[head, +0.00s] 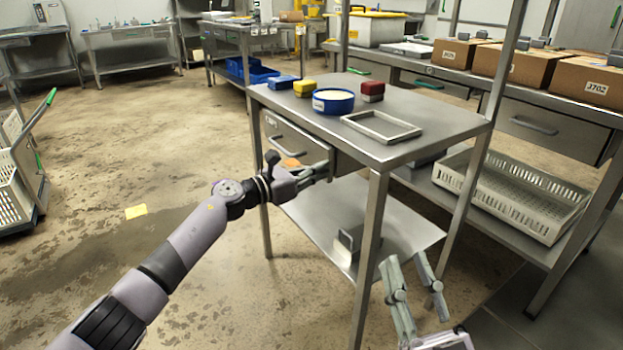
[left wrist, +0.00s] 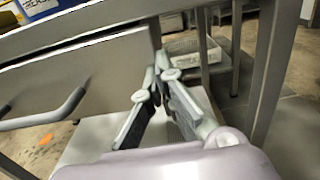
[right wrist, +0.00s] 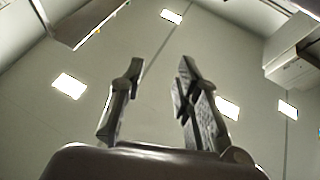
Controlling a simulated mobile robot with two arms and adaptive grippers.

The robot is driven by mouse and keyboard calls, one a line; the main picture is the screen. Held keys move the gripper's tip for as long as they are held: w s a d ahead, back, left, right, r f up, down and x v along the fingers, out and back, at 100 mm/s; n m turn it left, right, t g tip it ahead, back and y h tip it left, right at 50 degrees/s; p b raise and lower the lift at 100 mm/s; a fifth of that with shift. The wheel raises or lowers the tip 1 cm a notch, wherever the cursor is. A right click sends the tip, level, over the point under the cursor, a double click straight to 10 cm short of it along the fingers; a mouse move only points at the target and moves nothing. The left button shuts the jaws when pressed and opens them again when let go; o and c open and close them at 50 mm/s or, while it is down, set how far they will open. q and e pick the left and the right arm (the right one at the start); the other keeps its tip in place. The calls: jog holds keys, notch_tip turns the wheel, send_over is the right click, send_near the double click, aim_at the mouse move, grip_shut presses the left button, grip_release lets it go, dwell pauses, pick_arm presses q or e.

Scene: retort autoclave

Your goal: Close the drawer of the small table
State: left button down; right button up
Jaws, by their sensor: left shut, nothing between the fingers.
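The small table (head: 430,145) is steel, with one grey drawer (head: 299,142) under its top. The drawer front bears a bar handle (head: 274,140). In the left wrist view the drawer front (left wrist: 100,75) and its handle (left wrist: 50,112) fill the left side, with a thin dark gap along the top edge. I cannot tell how far out the drawer stands. My left gripper (head: 326,168) is shut and empty, its fingertips (left wrist: 157,65) close to the drawer front's right end; contact is unclear. My right gripper (head: 408,262) is open and empty, in front of the table, pointing up.
On the tabletop are a blue tub (head: 333,102), a red block (head: 372,91), a yellow block (head: 304,88), a blue block (head: 284,82) and a grey frame (head: 382,126). A table leg (head: 368,255) stands between my grippers. A shelving bench with boxes stands right.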

pick_arm(q)
jog(key=shift+w+d+r, duration=0.15)
jog(key=shift+w+d, duration=0.15)
jog(key=shift+d, duration=0.15)
pick_arm(e)
jog(key=shift+s+d+r+t+y, duration=0.1)
jog(key=shift+s+r+t+y, duration=0.1)
jog(key=shift+s+r+t, duration=0.35)
jog(key=shift+s+d+r+t+y, duration=0.1)
jog(key=shift+s+r+t+y, duration=0.15)
jog(key=shift+r, duration=0.45)
jog(key=shift+h, duration=0.25)
